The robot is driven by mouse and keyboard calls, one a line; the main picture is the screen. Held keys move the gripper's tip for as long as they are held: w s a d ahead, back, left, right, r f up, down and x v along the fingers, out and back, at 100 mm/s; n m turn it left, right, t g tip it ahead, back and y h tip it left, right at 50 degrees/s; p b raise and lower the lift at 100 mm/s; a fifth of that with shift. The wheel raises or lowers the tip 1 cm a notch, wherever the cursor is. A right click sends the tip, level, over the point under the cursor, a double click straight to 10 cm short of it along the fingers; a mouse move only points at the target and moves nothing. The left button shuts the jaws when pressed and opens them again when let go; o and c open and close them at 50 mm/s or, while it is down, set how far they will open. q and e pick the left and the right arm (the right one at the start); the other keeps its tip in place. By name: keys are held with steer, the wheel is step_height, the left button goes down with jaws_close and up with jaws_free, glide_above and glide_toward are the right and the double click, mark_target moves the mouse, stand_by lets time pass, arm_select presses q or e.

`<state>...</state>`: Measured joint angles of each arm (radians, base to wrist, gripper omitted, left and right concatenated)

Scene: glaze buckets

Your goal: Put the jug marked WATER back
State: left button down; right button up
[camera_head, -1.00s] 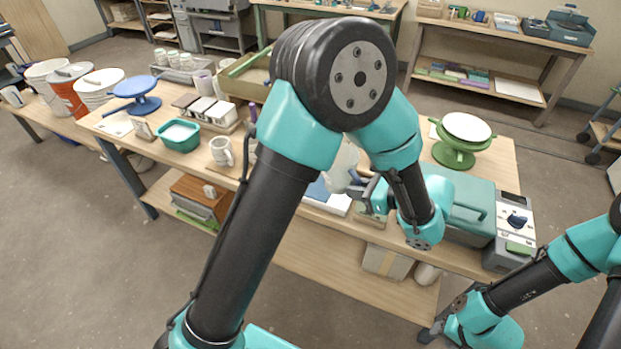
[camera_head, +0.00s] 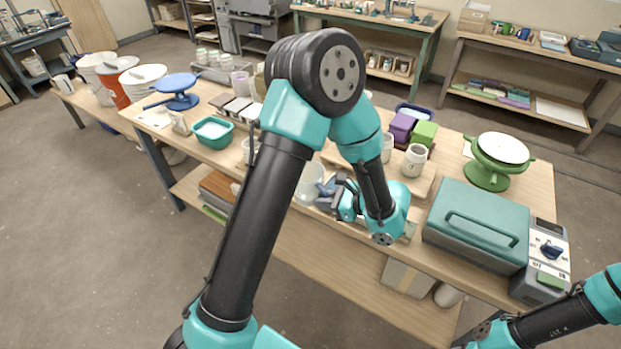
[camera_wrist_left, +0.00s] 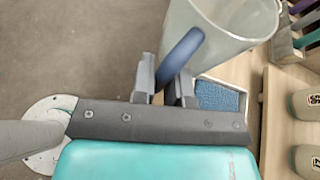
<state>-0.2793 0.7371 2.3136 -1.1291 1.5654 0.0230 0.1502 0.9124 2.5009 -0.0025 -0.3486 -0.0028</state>
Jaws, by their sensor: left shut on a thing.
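A pale translucent jug (camera_head: 309,183) with a blue handle is at the front edge of the table, partly behind my left arm. In the left wrist view the jug (camera_wrist_left: 232,28) fills the upper right, with its blue handle (camera_wrist_left: 180,58) between the fingers. My left gripper (camera_head: 328,190) is shut on that handle; its fingers also show in the left wrist view (camera_wrist_left: 165,85). No WATER mark is visible on the side that shows. My right arm shows at the lower right, its gripper out of view.
A blue-surfaced tray (camera_wrist_left: 217,96) lies beside the jug. Marked pale jars (camera_head: 415,160), purple and green blocks (camera_head: 425,134) and a green banding wheel (camera_head: 489,172) stand on the table. A teal lidded case (camera_head: 478,225) is to the right, a teal tub (camera_head: 213,132) to the left.

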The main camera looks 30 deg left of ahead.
arm_select(q)
steer(key=shift+w, duration=0.1)
steer(key=w+a+f, duration=0.1)
steer(key=w+a, duration=0.6)
steer(key=w, duration=0.6)
steer(key=shift+a+f, duration=0.15)
steer(key=shift+f, duration=0.05)
steer(key=shift+w+a+f, duration=0.2)
steer(key=shift+w+a, duration=0.05)
steer(key=shift+w, duration=0.2)
steer(key=shift+f, duration=1.6)
steer(key=shift+f, duration=0.45)
steer(key=c, duration=1.1)
jaws_free()
